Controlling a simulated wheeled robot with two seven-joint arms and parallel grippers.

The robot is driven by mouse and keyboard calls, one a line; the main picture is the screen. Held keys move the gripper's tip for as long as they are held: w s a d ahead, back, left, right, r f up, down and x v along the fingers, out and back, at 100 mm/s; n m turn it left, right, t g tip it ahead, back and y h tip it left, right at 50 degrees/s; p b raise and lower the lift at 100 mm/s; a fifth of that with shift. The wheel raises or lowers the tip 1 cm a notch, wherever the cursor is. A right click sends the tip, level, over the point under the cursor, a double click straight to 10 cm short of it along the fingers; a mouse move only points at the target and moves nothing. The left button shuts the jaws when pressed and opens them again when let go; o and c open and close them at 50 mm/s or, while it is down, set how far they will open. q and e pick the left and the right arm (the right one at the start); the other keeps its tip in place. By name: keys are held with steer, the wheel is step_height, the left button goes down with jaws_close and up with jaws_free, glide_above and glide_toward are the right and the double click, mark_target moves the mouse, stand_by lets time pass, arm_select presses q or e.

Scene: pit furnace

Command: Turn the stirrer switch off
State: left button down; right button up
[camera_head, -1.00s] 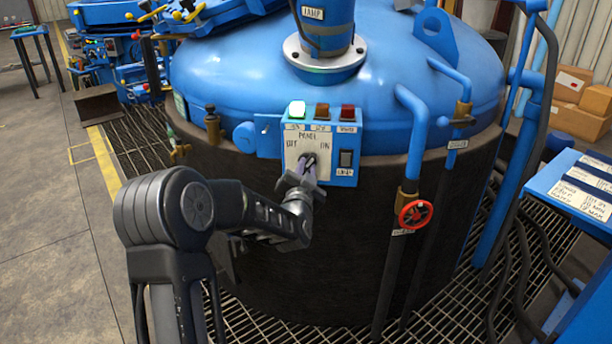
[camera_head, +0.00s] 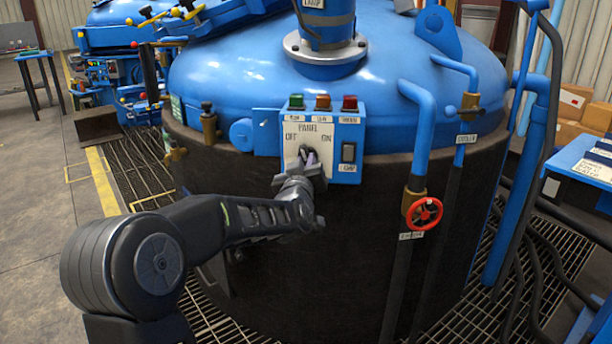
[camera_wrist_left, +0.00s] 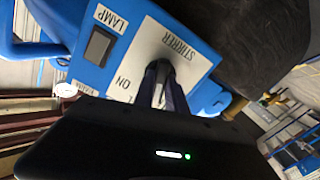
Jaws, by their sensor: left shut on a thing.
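The control panel (camera_head: 340,125) is a blue box with a pale plate on the side of the blue furnace lid. The plate reads PANEL, OFF at left and ON at right, and the wrist view shows a STIRRER label. The dark stirrer switch knob (camera_head: 304,150) is mostly covered by my gripper, with its visible tip leaning up and left toward OFF. My left gripper (camera_head: 309,163) is shut on the knob; its fingers also show in the left wrist view (camera_wrist_left: 162,78). The green (camera_head: 296,102), amber and red lamps above all look unlit. My right gripper is not in view.
A black rocker switch (camera_head: 348,152) labelled LAMP sits right of the knob. A red handwheel (camera_head: 424,213) and blue pipes stand right of the panel. A labelled blue stand (camera_head: 590,168) is at the right edge.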

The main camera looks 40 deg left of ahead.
arm_select(q)
steer(key=shift+f+n+b, duration=0.1)
steer(key=shift+n+b, duration=1.9)
steer(key=shift+n, duration=0.5)
steer(key=c, duration=1.4)
jaws_free()
steer(key=shift+o, duration=0.2)
steer(key=v, duration=0.7)
steer(key=shift+s+d+p, duration=0.2)
steer(key=shift+s+p, duration=0.15)
steer(key=shift+p, duration=0.1)
